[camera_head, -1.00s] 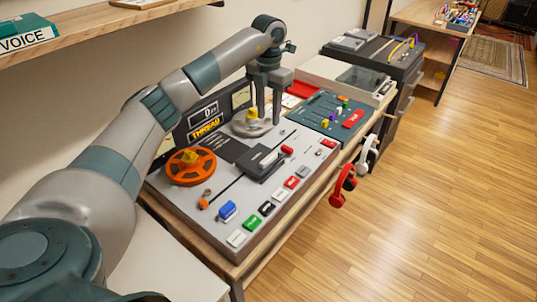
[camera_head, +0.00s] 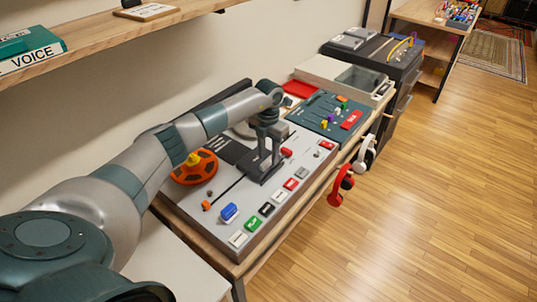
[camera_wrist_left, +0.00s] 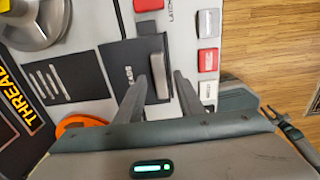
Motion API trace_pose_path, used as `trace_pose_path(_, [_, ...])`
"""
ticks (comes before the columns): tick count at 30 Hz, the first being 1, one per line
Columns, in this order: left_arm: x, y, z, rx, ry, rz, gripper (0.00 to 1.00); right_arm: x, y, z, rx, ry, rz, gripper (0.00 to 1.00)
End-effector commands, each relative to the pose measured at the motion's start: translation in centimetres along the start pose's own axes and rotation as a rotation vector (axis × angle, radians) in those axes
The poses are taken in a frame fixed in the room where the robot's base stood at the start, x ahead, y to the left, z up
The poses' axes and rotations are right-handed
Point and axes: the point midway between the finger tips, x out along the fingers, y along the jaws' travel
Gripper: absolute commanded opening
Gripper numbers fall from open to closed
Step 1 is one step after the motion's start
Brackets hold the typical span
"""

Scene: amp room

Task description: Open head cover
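The head cover (camera_head: 248,164) is a dark block on the sloping grey deck of the tape machine (camera_head: 225,213). In the left wrist view the cover (camera_wrist_left: 122,62) is a dark plate with lettering and a raised grey handle bar (camera_wrist_left: 159,78). My left gripper (camera_head: 268,158) is low over the cover, pointing down. In the left wrist view its two fingers (camera_wrist_left: 159,82) are spread apart, one on each side of the handle, with visible gaps. Contact with the cover cannot be told.
An orange reel (camera_head: 194,170) lies left of the cover; my arm partly hides the deck's back. Coloured buttons (camera_head: 267,208) line the front. A teal mixer panel (camera_head: 328,114) is to the right. Red headphones (camera_head: 341,185) hang at the front edge. A wooden shelf (camera_head: 120,37) runs above.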

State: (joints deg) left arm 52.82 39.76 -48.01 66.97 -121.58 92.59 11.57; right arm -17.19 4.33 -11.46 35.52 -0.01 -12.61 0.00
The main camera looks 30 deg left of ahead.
Motion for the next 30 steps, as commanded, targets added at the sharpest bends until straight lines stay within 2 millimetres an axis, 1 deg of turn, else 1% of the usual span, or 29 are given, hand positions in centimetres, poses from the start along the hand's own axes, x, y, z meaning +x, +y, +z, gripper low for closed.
trace_pose_path(3, [0.9, 0.0, 0.0, 0.0, 0.0, 0.0, 0.34, -0.4, 0.2, 0.0, -0.001, 0.0, 0.002, 0.31])
trace_pose_path(6, [1.4, 0.0, 0.0, 0.001, 0.001, 0.0, 0.34, -0.5, 0.4, 0.0, -0.002, -0.001, 0.004, 0.31])
trace_pose_path(15, [1.6, 0.0, 0.0, 0.001, -0.001, 0.0, 0.34, -0.5, 0.7, 0.1, -0.003, -0.001, 0.007, 0.31])
trace_pose_path(16, [1.6, 0.0, 0.0, 0.001, -0.001, 0.0, 0.32, -0.5, 0.7, 0.1, -0.003, -0.001, 0.007, 0.31])
trace_pose_path(17, [1.6, 0.0, 0.0, 0.001, -0.001, 0.0, 0.25, -0.5, 0.7, 0.1, -0.003, -0.001, 0.007, 0.31])
trace_pose_path(18, [1.6, 0.0, 0.0, 0.001, -0.001, 0.0, 0.15, -0.5, 0.7, 0.1, -0.003, -0.001, 0.007, 0.31])
trace_pose_path(20, [1.6, 0.0, 0.0, 0.001, -0.001, 0.0, 0.01, -0.5, 0.7, 0.1, -0.003, -0.001, 0.007, 0.31])
trace_pose_path(26, [1.6, 0.1, 0.0, 0.0, -0.001, 0.001, 0.0, -0.4, 0.7, 0.1, -0.003, -0.001, 0.006, 0.31])
trace_pose_path(30, [1.8, 1.1, 0.1, -0.002, -0.002, 0.003, 0.0, 0.5, 0.6, 0.1, -0.002, -0.001, 0.005, 0.31])
